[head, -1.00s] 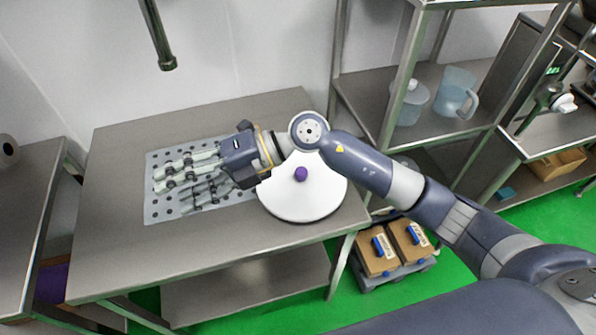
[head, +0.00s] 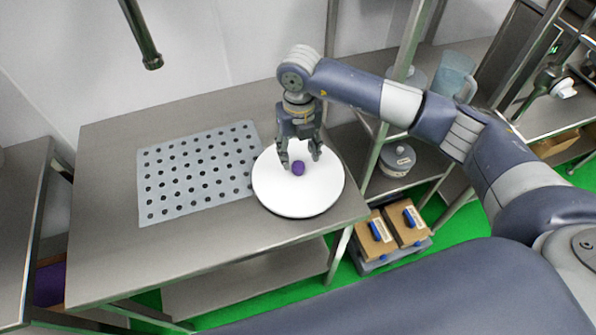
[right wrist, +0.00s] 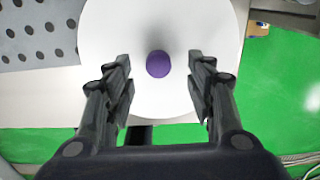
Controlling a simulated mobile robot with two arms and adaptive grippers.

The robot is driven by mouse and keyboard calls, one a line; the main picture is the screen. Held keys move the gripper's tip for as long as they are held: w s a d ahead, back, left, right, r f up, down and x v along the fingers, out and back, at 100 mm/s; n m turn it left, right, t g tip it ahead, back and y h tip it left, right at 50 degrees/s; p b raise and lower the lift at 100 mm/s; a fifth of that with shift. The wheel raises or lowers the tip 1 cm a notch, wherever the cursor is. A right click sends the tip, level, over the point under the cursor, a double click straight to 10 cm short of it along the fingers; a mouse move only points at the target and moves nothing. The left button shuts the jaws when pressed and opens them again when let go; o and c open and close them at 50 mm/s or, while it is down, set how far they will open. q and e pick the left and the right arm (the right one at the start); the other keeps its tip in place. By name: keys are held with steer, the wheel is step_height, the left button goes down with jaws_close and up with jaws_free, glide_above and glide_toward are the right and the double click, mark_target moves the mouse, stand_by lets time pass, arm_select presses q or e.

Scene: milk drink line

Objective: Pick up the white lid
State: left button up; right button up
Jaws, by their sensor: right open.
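The white lid (head: 298,200) is a round disc with a purple knob (head: 298,168) at its middle. It lies at the right end of the steel table. My right gripper (head: 301,162) points down over the lid, its open fingers to either side of the knob in the head view. In the right wrist view the lid (right wrist: 160,25) fills the upper middle, and the purple knob (right wrist: 159,64) shows between the two open fingers (right wrist: 160,85). I cannot tell the exact height of the fingertips above the lid. My left gripper is not in view.
A grey perforated mat (head: 195,172) lies left of the lid on the steel table (head: 110,235). A shelf rack (head: 400,100) stands behind right, with a lidded pot (head: 397,160) and a clear jug (head: 452,75). A metal pipe (head: 140,35) hangs above the table. Cardboard boxes (head: 376,240) sit below right.

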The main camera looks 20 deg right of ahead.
mark_target(298, 165)
steer(key=f+p, duration=0.1)
steer(key=f, duration=0.2)
steer(key=f+p, duration=0.1)
steer(key=shift+s+a+f+p, duration=0.1)
steer(key=shift+s+f+p, duration=0.15)
steer(key=shift+f+p, duration=0.05)
steer(key=shift+f, duration=0.55)
jaws_close()
